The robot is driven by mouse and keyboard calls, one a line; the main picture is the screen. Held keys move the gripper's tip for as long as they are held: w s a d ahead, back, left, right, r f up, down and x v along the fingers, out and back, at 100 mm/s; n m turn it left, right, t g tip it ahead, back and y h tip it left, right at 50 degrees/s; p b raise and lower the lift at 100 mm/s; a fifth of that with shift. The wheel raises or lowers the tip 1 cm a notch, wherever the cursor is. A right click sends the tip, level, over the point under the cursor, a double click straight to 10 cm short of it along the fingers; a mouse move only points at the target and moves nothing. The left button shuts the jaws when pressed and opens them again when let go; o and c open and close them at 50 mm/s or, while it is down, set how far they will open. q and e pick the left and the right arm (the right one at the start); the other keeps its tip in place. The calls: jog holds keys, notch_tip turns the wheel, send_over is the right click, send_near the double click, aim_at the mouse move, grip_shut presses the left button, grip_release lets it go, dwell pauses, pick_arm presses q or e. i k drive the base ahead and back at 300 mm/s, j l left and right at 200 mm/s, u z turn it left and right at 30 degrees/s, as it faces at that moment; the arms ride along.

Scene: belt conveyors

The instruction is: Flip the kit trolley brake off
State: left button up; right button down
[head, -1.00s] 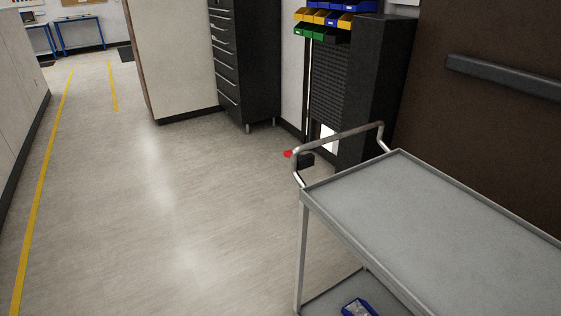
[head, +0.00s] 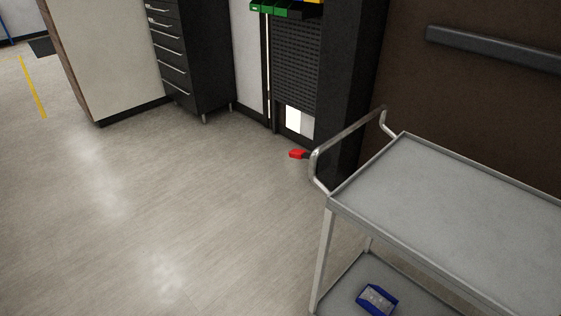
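The kit trolley (head: 331,203) is a grey metal cart at the right of the head view, with a flat empty top tray, a lower shelf and a bent tube handle (head: 345,137) at its far left end. A small red lever or pedal (head: 297,154) shows just left of the handle; it may be the brake, but I cannot tell how it is fixed. Its dark mount is mostly hidden behind the handle tube. Neither of my grippers is in view.
A blue bin (head: 377,299) with small parts sits on the lower shelf. A black drawer cabinet (head: 190,60) and a beige partition (head: 105,55) stand at the back left. A brown wall with a dark rail (head: 490,49) is behind the trolley. The floor at left is clear.

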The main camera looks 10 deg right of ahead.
aim_at(297, 153)
jog(key=i+j, duration=0.15)
jog(key=j, duration=0.15)
jog(key=i+j+z, duration=0.1)
jog(key=j, duration=0.25)
jog(key=i+j, duration=0.35)
jog(key=j, duration=0.3)
jog(key=i+l, duration=0.4)
jog(key=i+z, duration=0.05)
